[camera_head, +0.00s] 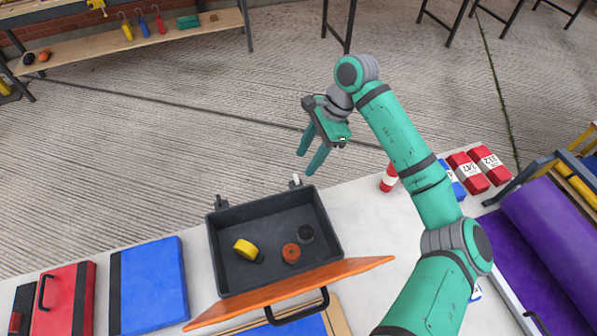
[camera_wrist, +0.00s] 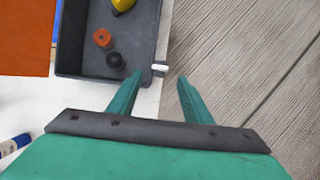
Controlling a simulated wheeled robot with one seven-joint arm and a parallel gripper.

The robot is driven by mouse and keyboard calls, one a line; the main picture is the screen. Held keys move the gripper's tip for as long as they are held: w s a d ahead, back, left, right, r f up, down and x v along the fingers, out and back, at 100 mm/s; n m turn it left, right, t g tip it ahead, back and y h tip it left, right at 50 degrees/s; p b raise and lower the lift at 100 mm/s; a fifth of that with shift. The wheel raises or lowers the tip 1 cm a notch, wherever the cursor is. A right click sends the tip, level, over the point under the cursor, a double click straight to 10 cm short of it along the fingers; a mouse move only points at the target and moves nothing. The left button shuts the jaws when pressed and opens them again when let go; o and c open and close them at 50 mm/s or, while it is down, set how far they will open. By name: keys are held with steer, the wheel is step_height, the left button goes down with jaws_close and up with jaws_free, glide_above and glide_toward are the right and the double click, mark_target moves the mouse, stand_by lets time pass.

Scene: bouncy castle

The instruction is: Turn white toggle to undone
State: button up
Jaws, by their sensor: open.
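The white toggle (camera_head: 295,181) is a small latch on the far wall of an open dark grey case (camera_head: 222,249), near its far right corner. In the wrist view the white toggle (camera_wrist: 160,68) sticks out from the case's rim. My gripper (camera_head: 308,164) is open and empty, above and beyond that rim. In the wrist view the toggle appears between the fingertips of my gripper (camera_wrist: 160,78), with no contact visible. A second, dark toggle (camera_head: 219,203) is on the same wall, towards the left. The case's orange lid (camera_head: 345,276) is swung open towards me.
The case holds a yellow roll (camera_head: 245,249), an orange roll (camera_head: 291,253) and a black roll (camera_head: 305,233). Blue (camera_head: 155,285) and red (camera_head: 72,300) cases lie to the left. Red boxes (camera_head: 468,172) and a purple roll (camera_head: 553,240) are on the right. Open floor lies beyond the table.

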mark_target(296, 177)
steer(key=x, duration=0.6)
steer(key=shift+a, duration=0.15)
steer(key=shift+a+f, duration=0.2)
steer(key=shift+f, duration=0.2)
steer(key=shift+d, duration=0.15)
steer(key=shift+s, duration=0.1)
steer(key=c, duration=1.1)
